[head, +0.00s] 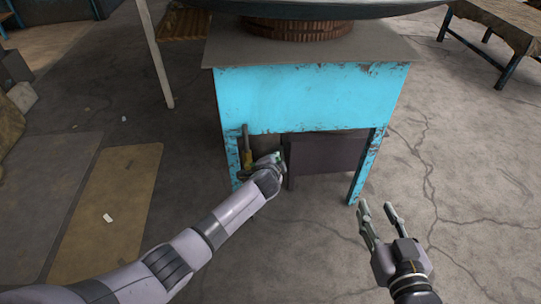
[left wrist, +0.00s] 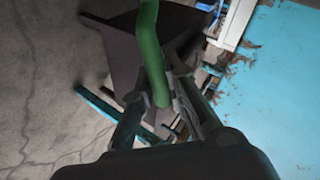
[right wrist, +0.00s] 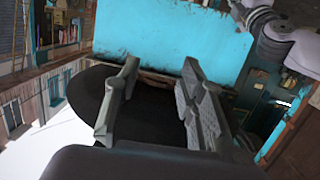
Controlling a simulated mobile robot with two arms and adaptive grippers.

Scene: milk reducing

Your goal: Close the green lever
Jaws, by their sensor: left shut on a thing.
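The green lever (left wrist: 151,45) is a bent green bar in the left wrist view, rising between the fingers of my left gripper (left wrist: 158,112). The fingers are shut around its lower part. In the head view my left gripper (head: 277,160) is at the front of the blue stand, below its panel, and hides most of the lever. My right gripper (head: 376,207) is open and empty, in front of the stand's right leg; its parted fingers also show in the right wrist view (right wrist: 160,68).
The worn blue stand (head: 310,95) bears a large round dish (head: 320,9) on top. A dark box-like panel (head: 335,153) is under it, right of my left gripper.

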